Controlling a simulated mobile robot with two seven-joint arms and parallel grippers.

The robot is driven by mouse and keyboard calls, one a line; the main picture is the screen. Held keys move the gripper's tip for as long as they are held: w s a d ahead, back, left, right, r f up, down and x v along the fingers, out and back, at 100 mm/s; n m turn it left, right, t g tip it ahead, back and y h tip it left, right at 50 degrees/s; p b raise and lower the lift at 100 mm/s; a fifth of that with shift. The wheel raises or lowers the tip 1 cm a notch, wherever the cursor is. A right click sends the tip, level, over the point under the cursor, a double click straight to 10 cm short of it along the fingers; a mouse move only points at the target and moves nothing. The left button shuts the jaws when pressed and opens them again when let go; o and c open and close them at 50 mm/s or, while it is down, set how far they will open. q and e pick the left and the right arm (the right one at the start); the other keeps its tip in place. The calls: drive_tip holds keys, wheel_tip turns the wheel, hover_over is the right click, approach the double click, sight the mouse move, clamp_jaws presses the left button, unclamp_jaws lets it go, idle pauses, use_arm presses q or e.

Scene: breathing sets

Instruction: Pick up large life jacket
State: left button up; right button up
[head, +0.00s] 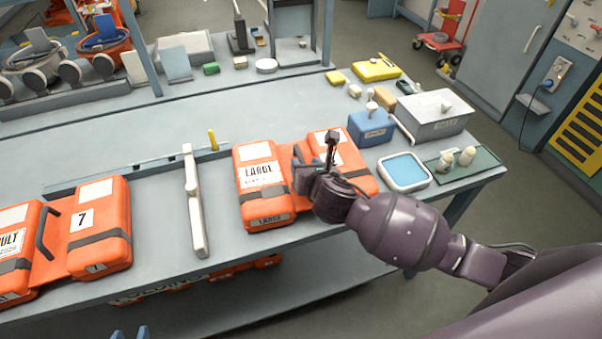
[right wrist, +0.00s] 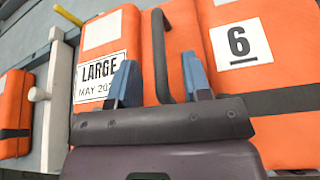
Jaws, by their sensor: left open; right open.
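The large life jacket (head: 263,175) is an orange two-part pack on the bench, labelled LARGE on its left half. Its right half is partly hidden by my right arm in the head view. In the right wrist view the jacket (right wrist: 115,40) shows LARGE at left and a 6 at right, with a dark carrying handle (right wrist: 158,45) between. My right gripper (head: 318,178) is at the middle of the jacket. Its blue fingers (right wrist: 158,82) are open, one on each side of the handle. My left gripper (head: 130,333) shows only blue fingertips, apart, below the bench's front edge.
Another orange jacket (head: 100,225), marked 7, lies at left behind a pale upright divider (head: 194,205). A blue-topped tray (head: 404,171), a blue box (head: 371,127) and a grey case (head: 434,116) stand to the right. More orange packs lie under the bench.

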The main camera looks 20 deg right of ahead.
drive_tip(key=shift+w+f, duration=0.15)
drive_tip(key=shift+w, duration=0.2)
clamp_jaws()
idle(1.2)
